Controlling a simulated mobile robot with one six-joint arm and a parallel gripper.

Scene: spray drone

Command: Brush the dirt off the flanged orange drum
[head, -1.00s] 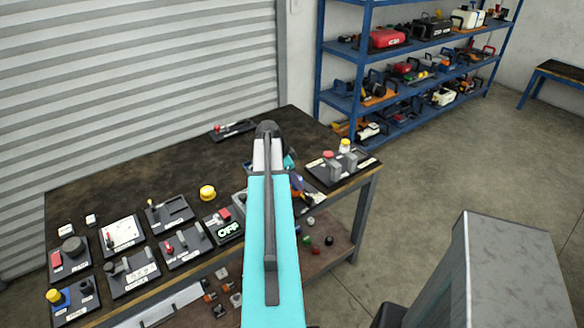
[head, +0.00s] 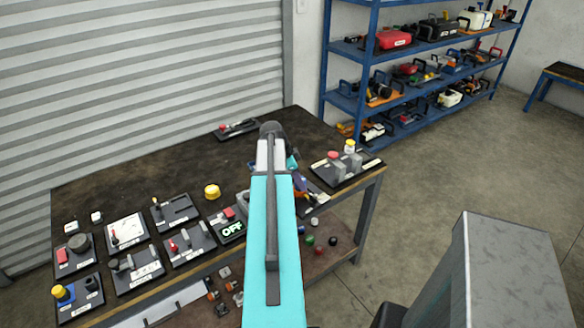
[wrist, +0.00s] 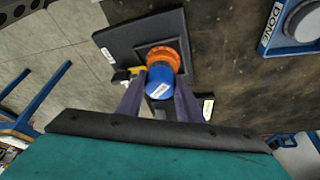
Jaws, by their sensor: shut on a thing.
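The flanged orange drum (wrist: 160,52) shows in the wrist view as an orange ring on a dark square base plate (wrist: 120,42). A blue labelled cylinder (wrist: 160,84) sits between the two dark purple fingers of my gripper (wrist: 163,77), which is shut on it. The cylinder overlaps the drum's near side; I cannot tell whether they touch. No brush bristles or dirt can be made out. In the head view my arm hides most of the gripper and the drum.
A blue shelf (head: 350,105) is behind. A blue DONE fixture (wrist: 285,30) shows at the wrist view's upper right.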

